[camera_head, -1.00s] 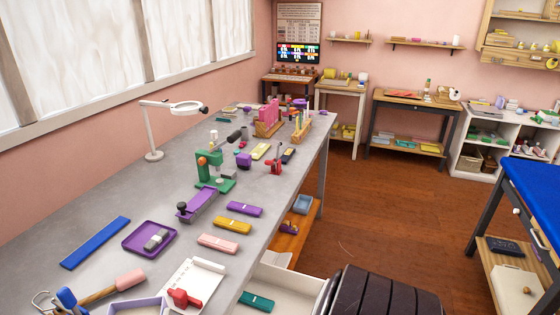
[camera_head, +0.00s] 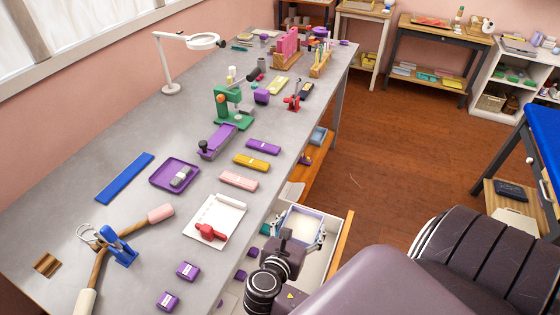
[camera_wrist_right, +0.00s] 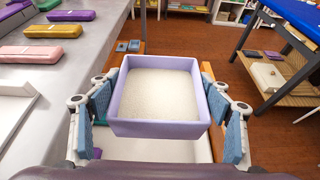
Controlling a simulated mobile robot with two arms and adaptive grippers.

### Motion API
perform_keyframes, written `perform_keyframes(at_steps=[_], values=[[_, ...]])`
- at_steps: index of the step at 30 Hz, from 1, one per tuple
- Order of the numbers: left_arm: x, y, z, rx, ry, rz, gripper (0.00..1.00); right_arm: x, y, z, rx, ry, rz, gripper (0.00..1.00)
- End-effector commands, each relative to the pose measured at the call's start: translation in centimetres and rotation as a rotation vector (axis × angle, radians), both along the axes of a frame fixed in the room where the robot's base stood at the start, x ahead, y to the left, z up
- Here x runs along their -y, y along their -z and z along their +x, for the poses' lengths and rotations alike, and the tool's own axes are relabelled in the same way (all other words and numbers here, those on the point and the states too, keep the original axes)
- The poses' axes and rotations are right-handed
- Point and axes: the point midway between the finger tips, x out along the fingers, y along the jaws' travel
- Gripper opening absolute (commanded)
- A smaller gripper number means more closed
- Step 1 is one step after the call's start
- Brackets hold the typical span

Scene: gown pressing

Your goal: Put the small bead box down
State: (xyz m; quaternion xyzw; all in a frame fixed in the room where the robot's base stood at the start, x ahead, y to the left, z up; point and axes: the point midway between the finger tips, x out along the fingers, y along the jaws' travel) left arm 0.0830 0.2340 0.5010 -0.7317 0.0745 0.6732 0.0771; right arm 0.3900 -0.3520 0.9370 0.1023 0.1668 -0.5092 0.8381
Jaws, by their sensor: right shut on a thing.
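The small bead box (camera_head: 301,224) is a lavender open-topped box filled with pale beads. My right gripper (camera_head: 298,230) is shut on it, with blue-padded fingers on its two sides. In the right wrist view the box (camera_wrist_right: 158,95) sits level between the fingers of the right gripper (camera_wrist_right: 160,112). The box is above an open pale drawer (camera_head: 329,253) at the bench's right side; I cannot tell whether it touches the drawer. The box's underside and most of the drawer floor are hidden. My left gripper is out of view.
The grey bench (camera_head: 95,225) holds a purple tray (camera_head: 160,180), a notepad (camera_head: 230,212) with a red item, a mallet (camera_head: 160,214) and small purple boxes (camera_head: 187,270). Their part of the bench has bare gaps.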

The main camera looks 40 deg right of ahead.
Motion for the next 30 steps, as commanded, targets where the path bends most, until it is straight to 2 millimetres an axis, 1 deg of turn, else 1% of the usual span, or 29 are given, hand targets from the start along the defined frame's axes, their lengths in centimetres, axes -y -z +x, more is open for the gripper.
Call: perform_keyframes(at_steps=[2,12,21,25,30], values=[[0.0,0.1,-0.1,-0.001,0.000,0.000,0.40,0.0,1.0,0.0,-0.004,-0.001,-0.002,0.45],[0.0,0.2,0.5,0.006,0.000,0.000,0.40,-0.1,8.1,0.0,-0.005,-0.001,-0.004,0.45],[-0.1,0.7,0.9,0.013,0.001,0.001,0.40,0.0,13.9,0.0,-0.003,-0.001,-0.003,0.45],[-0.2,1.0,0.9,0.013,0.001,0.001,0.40,-0.1,15.4,0.1,-0.002,-0.001,-0.003,0.45],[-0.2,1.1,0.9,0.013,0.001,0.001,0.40,-0.1,16.3,0.1,-0.001,-0.001,-0.003,0.45]])
